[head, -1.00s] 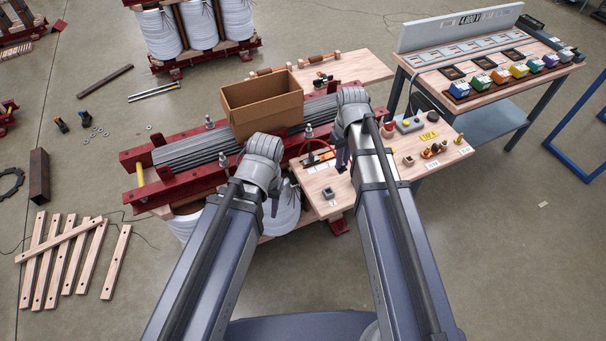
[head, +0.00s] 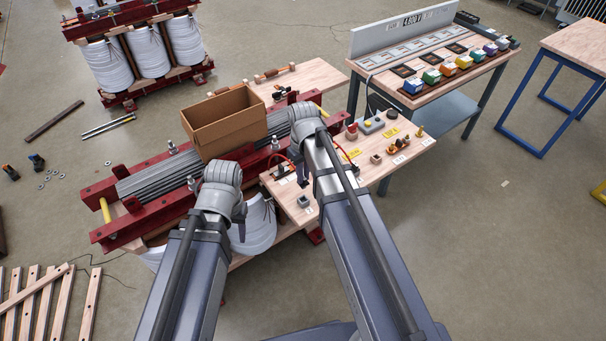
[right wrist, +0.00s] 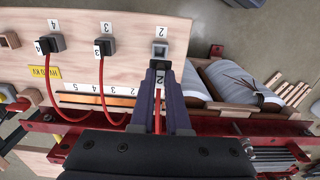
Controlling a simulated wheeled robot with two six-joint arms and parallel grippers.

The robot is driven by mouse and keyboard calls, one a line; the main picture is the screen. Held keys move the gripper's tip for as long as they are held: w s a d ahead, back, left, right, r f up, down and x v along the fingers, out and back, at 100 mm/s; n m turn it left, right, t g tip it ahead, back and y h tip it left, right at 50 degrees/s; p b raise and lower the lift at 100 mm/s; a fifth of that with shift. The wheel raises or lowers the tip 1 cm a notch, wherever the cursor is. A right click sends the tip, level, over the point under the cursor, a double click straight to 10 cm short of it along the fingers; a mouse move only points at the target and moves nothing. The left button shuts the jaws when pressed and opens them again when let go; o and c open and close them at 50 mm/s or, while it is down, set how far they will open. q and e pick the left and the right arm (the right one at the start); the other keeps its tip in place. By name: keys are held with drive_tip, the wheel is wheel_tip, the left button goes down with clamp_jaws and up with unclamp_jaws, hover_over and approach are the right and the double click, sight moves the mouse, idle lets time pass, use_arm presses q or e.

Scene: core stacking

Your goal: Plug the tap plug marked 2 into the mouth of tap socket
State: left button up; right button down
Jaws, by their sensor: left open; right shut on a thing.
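My right gripper (right wrist: 158,98) is shut on the tap plug marked 2 (right wrist: 160,68), a dark plug with a white "2" label and a red cable. The grey tap socket (right wrist: 160,50) lies just beyond the plug's tip in the right wrist view, below a board label "2". Whether plug and socket touch is hard to tell. In the head view, the right gripper (head: 302,178) is just above the socket (head: 304,201), and the plug is too small to make out. My left gripper (head: 239,222) is open and empty over the core's near side, partly hidden by its wrist.
Plugs marked 3 (right wrist: 104,47) and 4 (right wrist: 51,44) sit on the wooden board (right wrist: 125,25) with red cables. A cardboard box (head: 225,125) stands on the core. A bench (head: 440,75) with coloured blocks stands behind. Open floor lies to the right.

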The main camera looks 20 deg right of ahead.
sight(303, 185)
drive_tip(key=shift+f+b, duration=2.25)
drive_tip(key=shift+f, duration=0.25)
drive_tip(key=shift+f+b, duration=1.55)
drive_tip(key=c, duration=0.8)
unclamp_jaws()
wheel_tip(303, 185, up, 8)
drive_tip(key=p, duration=0.8)
drive_tip(key=shift+f, duration=0.1)
drive_tip(key=shift+h, duration=0.6)
drive_tip(key=s+a+r+p, duration=0.1)
drive_tip(key=s+a, duration=0.2)
drive_tip(key=s, duration=0.1)
drive_tip(key=s+a+r+p, duration=0.2)
drive_tip(key=s+a, duration=0.2)
drive_tip(key=s, duration=0.1)
drive_tip(key=s+a+r+p, duration=0.2)
drive_tip(key=s+a, duration=0.1)
drive_tip(key=s, duration=0.2)
drive_tip(key=shift+s+a+r, duration=0.15)
drive_tip(key=shift+s+a, duration=0.05)
drive_tip(key=shift+a, duration=0.05)
